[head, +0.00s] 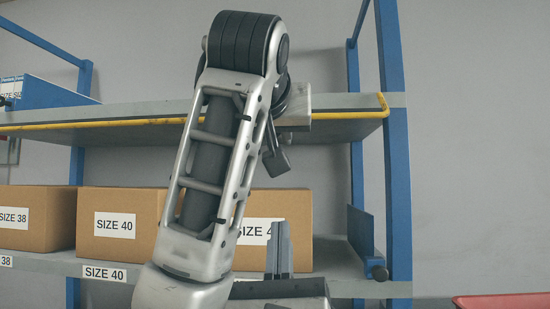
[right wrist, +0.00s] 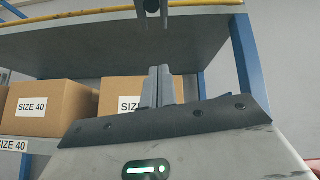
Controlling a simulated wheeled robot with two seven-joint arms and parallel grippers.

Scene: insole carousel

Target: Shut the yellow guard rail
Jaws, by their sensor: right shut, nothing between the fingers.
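The yellow guard rail (head: 100,125) runs along the front edge of the upper shelf, low at board level, and bends back at its right end. Part of it is hidden behind my raised arm. In the right wrist view a stretch of the rail (right wrist: 75,15) shows along the shelf edge. My right gripper (head: 278,248) points up below the rail, apart from it, with its fingers together and empty. Its fingers (right wrist: 158,85) also show in the right wrist view.
Cardboard boxes marked SIZE 40 (head: 150,205) and SIZE 38 (head: 45,205) stand on the lower shelf (head: 60,265). A blue post (head: 397,170) bounds the rack at right. A blue panel (head: 50,95) sits on the upper shelf at left. A red object (head: 500,301) is at bottom right.

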